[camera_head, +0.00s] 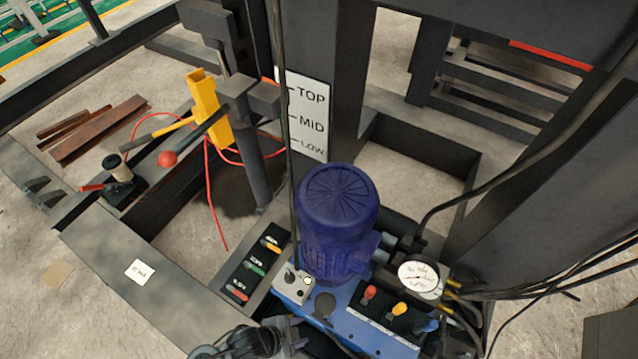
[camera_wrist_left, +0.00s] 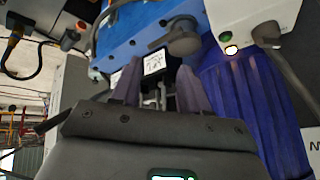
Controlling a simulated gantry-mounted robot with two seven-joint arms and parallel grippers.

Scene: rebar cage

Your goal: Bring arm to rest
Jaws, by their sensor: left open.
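My left gripper (camera_wrist_left: 160,88) shows in the left wrist view with two greyish fingers apart and nothing seen between them. Beyond the fingers is the blue machine body (camera_wrist_left: 135,38) with a small white label, and the ribbed blue-purple motor (camera_wrist_left: 245,95) is at the right. In the head view, part of my left arm (camera_head: 250,343) shows at the bottom edge, just in front of the blue power unit (camera_head: 345,325). The fingertips are hard to make out there. My right gripper is in neither view.
The motor (camera_head: 338,215) stands upright beside a lever box (camera_head: 295,285). A gauge (camera_head: 418,278) and black hoses are at the right. A yellow bracket (camera_head: 205,105), a TOP/MID/LOW sign (camera_head: 308,120) and dark steel frame beams (camera_head: 130,270) surround it. Open concrete floor lies at the lower left.

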